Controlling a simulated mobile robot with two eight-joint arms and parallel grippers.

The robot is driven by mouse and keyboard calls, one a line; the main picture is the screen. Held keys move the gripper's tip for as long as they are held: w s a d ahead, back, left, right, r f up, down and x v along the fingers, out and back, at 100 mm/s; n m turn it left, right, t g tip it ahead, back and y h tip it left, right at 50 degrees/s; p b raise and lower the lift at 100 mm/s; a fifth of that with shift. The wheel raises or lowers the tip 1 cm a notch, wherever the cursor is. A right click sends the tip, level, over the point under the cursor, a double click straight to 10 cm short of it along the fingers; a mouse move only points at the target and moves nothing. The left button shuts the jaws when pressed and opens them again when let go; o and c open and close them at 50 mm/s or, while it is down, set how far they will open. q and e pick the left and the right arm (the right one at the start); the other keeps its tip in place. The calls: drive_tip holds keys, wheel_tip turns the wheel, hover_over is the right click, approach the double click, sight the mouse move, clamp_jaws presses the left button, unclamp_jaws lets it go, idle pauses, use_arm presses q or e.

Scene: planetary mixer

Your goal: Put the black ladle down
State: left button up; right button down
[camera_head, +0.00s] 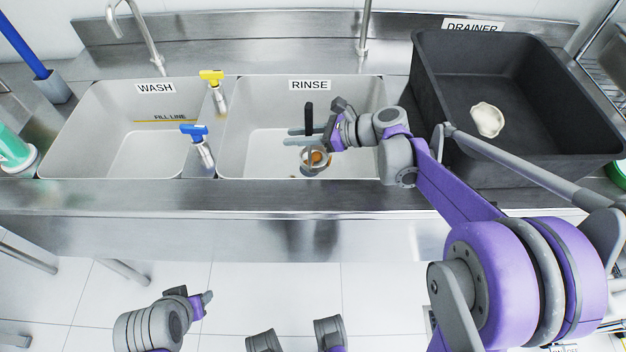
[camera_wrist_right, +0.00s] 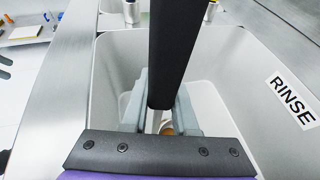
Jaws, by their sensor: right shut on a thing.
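The black ladle (camera_head: 309,113) is upright in my right gripper (camera_head: 308,137), over the rinse sink (camera_head: 256,125). The right gripper's fingers are shut on its handle. The ladle's bowl end (camera_head: 315,161) hangs below the fingers with something orange-brown in or behind it. I cannot tell whether it touches the sink bottom. In the right wrist view the black handle (camera_wrist_right: 178,50) rises close to the camera and hides much of the fingers. My left gripper (camera_head: 203,299) is low in the head view, away from the sinks, and its jaw opening is unclear.
The wash sink (camera_head: 70,130) is on the left, with a yellow-handled tap (camera_head: 211,76) and a blue-handled tap (camera_head: 194,130) near the divider. The black drainer tub (camera_head: 436,90) on the right holds a pale lumpy thing (camera_head: 487,119). A steel front edge (camera_head: 280,196) runs before the sinks.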

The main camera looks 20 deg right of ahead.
use_arm(q)
wheel_tip(320, 180, down, 7)
drive_tip(key=b, duration=0.4)
drive_tip(key=shift+w+b, duration=0.3)
use_arm(e)
wheel_tip(320, 180, down, 9)
drive_tip(key=s+n+g+y, duration=0.1)
drive_tip(key=s+n+g, duration=0.1)
drive_tip(key=n+g, duration=0.1)
drive_tip(key=shift+a+y, duration=0.3)
drive_tip(key=shift+a, duration=0.15)
use_arm(q)
drive_tip(key=shift+f, duration=0.1)
use_arm(e)
drive_tip(key=shift+f, duration=0.15)
use_arm(q)
drive_tip(key=shift+f+b, duration=0.35)
drive_tip(key=shift+f, duration=0.1)
use_arm(e)
drive_tip(key=shift+f, duration=0.6)
drive_tip(key=c, duration=0.7)
unclamp_jaws()
